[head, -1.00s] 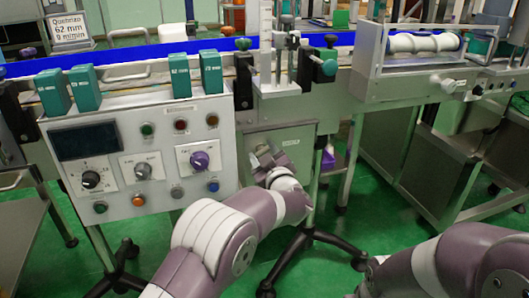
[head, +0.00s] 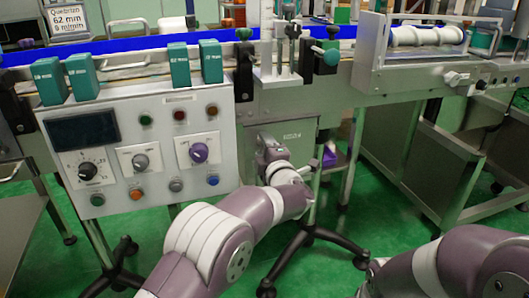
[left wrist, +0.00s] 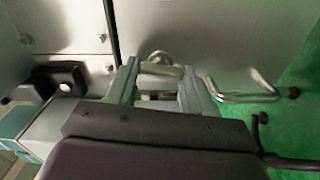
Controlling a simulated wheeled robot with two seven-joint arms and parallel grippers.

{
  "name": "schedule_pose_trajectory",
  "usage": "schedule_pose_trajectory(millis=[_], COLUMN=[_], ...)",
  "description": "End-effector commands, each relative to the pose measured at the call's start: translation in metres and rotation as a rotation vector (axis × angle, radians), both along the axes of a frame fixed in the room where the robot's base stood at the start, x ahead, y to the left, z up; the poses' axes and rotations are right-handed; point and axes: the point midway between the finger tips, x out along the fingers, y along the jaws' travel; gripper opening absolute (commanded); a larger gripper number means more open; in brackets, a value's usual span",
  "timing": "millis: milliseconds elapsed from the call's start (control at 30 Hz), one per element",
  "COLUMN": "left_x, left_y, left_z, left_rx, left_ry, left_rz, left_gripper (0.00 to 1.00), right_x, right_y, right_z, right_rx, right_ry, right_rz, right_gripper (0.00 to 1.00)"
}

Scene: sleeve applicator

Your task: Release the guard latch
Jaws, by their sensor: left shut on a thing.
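My left gripper (head: 268,142) is at the grey cabinet front under the conveyor, to the right of the control panel. In the left wrist view its two grey fingers (left wrist: 158,88) are on either side of a small shiny metal fitting, which I take to be the guard latch (left wrist: 160,69). The gripper is shut on it. In the head view the latch is hidden by the gripper and wrist. My right gripper is not in view; only part of my right arm shows at the lower right.
The control panel (head: 128,165) with knobs and buttons stands close left of my left wrist. A bent metal handle (left wrist: 240,93) is right of the fingers. A black-footed stand (head: 310,232) is below.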

Motion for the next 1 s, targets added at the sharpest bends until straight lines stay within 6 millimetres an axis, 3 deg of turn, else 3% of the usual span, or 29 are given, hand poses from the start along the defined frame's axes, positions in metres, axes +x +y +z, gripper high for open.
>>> schedule_pose_trajectory(millis=[333,900,933,1000], left_x=[0.0,-0.0001,-0.0001,0.0], left_y=[-0.0001,-0.0001,-0.0001,0.0], left_z=[-0.0024,-0.0017,-0.0017,-0.0016], left_rx=[-0.136,-0.164,-0.164,-0.164], left_ry=[-0.041,-0.05,-0.05,-0.05], left_rz=[-0.001,0.0,0.0,0.0], left_gripper=[0.21,0.21,0.54,0.77], right_x=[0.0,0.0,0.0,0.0], right_y=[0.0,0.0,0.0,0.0], right_z=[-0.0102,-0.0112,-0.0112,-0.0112], right_rx=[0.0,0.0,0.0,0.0], right_ry=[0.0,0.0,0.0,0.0], right_rz=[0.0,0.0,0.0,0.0], right_gripper=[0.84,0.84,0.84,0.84])
